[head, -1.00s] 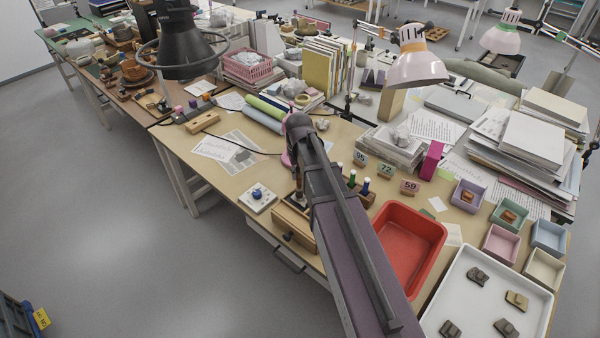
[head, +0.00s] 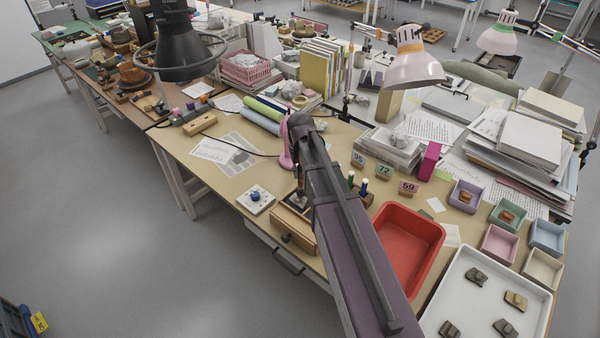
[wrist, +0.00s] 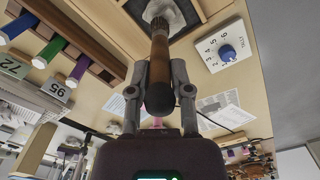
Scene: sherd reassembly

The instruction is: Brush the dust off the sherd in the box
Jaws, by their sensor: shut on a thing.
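My gripper (wrist: 160,74) is shut on a brush (wrist: 160,52), around its wooden handle, in the wrist view. The handle's dark rounded end points toward the camera. The pale bristles (wrist: 166,13) point away, down into the open wooden box (wrist: 207,7). No sherd can be made out in the box; the bristles and handle cover part of the inside, so I cannot tell whether they touch it. In the head view the box, with a drawer front (head: 290,234), stands at the table's front edge, partly behind my arm.
A white dial unit (head: 256,199) lies left of the box. Upright tools with coloured handles (head: 363,186) stand in a wooden rack to its right, near numbered blocks (head: 383,172). A red tray (head: 408,245) and a white tray of sherds (head: 470,315) are further right.

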